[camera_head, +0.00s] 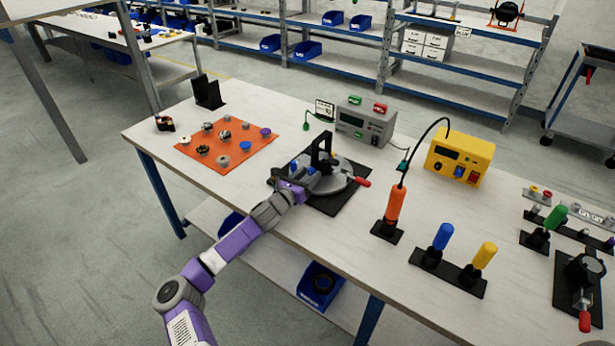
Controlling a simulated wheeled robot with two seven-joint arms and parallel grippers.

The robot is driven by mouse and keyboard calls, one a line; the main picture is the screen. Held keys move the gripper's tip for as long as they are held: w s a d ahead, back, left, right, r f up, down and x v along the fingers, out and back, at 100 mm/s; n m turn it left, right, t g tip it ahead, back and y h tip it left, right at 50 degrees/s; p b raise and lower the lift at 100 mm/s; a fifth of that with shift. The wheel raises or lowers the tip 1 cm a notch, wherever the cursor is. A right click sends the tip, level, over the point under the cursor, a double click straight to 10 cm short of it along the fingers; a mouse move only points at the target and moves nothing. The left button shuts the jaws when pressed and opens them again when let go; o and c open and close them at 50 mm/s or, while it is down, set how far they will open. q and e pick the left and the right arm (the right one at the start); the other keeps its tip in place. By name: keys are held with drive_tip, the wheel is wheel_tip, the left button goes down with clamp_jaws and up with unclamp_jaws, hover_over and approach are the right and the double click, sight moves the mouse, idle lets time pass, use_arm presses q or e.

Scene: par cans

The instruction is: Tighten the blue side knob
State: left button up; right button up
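A fixture with a round grey plate (338,181) and a black upright bracket (321,151) stands on a black base mat on the table. Small blue parts (311,170) show at the fixture's left side, by my gripper; one of them appears to be the blue side knob, mostly hidden. My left gripper (296,184) reaches in from the lower left and is right at this side of the fixture. Its fingers are too small and covered to tell whether they are open or touch the knob. A red handle (362,182) sticks out at the fixture's right. My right gripper is not in view.
An orange mat (196,158) with several small knobs lies to the left. A grey power supply (365,122) stands behind the fixture, and a yellow one (459,158) to the right. An orange-handled tool (396,205) and blue and yellow handles stand upright in black holders at the right.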

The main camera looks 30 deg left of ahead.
use_arm(q)
drive_tip(key=c, duration=0.8)
drive_tip(key=shift+m, duration=0.3)
drive_tip(key=shift+m, duration=3.1)
drive_tip(key=o, duration=1.1)
drive_tip(key=shift+c, duration=0.2)
